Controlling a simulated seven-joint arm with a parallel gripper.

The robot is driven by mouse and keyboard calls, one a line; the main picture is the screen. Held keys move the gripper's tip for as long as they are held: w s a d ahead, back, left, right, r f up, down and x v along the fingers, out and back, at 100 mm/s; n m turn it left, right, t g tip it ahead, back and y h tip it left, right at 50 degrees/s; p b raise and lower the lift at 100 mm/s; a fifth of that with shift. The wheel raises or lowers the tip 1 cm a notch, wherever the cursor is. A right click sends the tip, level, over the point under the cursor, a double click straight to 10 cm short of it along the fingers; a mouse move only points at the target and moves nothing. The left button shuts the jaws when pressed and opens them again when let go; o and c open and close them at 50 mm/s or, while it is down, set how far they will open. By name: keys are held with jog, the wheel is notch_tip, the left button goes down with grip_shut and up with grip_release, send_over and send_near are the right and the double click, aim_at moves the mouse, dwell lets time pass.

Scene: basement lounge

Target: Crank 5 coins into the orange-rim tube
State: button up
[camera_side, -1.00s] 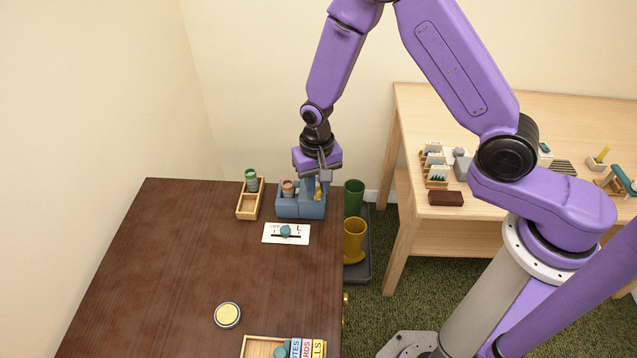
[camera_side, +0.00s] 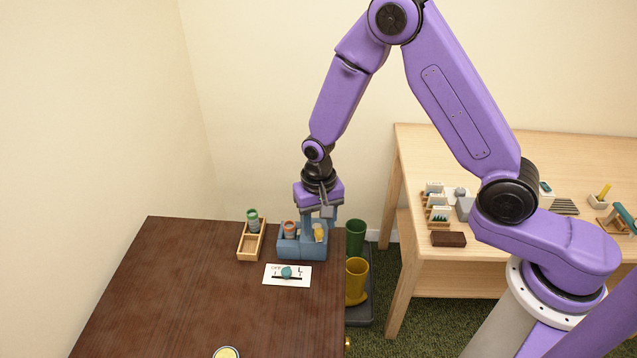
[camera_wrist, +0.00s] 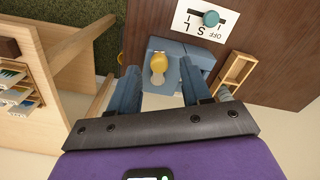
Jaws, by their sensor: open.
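The blue coin dispenser (camera_side: 291,250) stands near the far right corner of the dark table. The orange-rim tube (camera_side: 289,229) stands upright at its left part; coins inside it cannot be made out. A yellow crank knob (camera_side: 320,233) sits at its right part and also shows in the wrist view (camera_wrist: 158,63). My gripper (camera_wrist: 160,77) is open, pointing down over the crank side, with its blue fingers on either side of the yellow knob in the wrist view. The knob looks free of both fingers. My gripper also shows in the side view (camera_side: 320,218).
A wooden tray (camera_side: 243,252) with a green-rim tube (camera_side: 253,220) stands left of the dispenser. A white card with a teal knob (camera_side: 287,272) lies in front.

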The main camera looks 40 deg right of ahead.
notch_tip(320, 180, up, 16)
dwell(0.5)
jog(key=shift+f, duration=0.1)
jog(key=shift+c, duration=0.4)
jog(key=s+d+f+m+g+y, duration=0.5)
jog(key=d+f+m+g+y, duration=0.15)
jog(key=d+f, duration=0.45)
jog(key=m+t+y, duration=1.1)
jog(key=t, duration=0.2)
send_near(319, 231)
jog(key=shift+h, duration=0.25)
jog(key=x, duration=1)
jog(key=shift+r, duration=0.1)
